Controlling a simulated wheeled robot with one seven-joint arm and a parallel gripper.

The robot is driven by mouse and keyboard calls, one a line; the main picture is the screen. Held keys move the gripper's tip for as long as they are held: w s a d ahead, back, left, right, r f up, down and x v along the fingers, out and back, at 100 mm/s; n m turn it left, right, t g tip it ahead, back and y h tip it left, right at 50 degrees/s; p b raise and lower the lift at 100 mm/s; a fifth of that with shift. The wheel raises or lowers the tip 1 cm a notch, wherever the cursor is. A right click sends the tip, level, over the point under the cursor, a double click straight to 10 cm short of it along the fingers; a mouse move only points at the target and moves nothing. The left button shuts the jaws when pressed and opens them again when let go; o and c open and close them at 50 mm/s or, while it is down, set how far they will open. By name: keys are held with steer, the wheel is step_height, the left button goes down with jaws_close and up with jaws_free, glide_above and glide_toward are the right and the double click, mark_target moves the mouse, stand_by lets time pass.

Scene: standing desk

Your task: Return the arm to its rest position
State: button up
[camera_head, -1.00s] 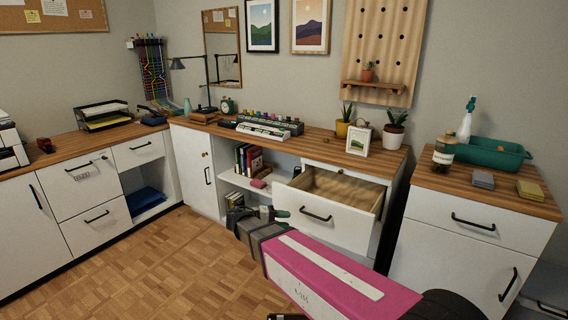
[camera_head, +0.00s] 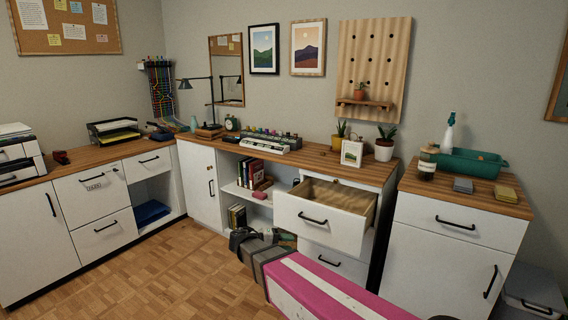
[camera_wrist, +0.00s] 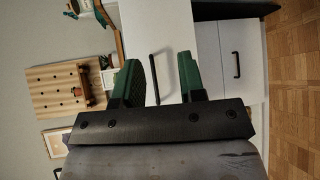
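My arm (camera_head: 320,288), with a pink and white link, reaches in from the bottom right of the head view. My gripper (camera_wrist: 158,68) is open and empty; its two green fingers stand apart in the wrist view. In the head view its dark grey end is low in front of the open shelves, left of the pulled-out drawer, with the fingers partly hidden. The top drawer (camera_head: 318,222) of the white cabinet stands open and looks empty. In the wrist view, turned sideways, a black handle (camera_wrist: 154,78) shows beyond and between the fingers, apart from them.
The wooden desktop (camera_head: 300,157) bears a lamp, a row of small coloured items, a white frame and potted plants. A cabinet at the right holds a jar (camera_head: 427,163) and a green tub (camera_head: 470,164). The parquet floor (camera_head: 150,275) at the left is clear.

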steer(key=s+d+f+m+g+y, duration=0.1)
steer(key=s+d+f+m+y, duration=0.1)
steer(key=d+f+y, duration=0.3)
steer(key=s+d+f+m+g+y, duration=0.1)
steer(key=s+d+f+y, duration=0.3)
steer(key=d+y, duration=0.6)
steer(key=d+f, duration=0.2)
steer(key=d, duration=0.1)
steer(key=shift+s+m+g+y, duration=0.25)
steer(key=shift+m+g+y, duration=0.05)
steer(key=shift+m, duration=0.1)
stand_by(0.5)
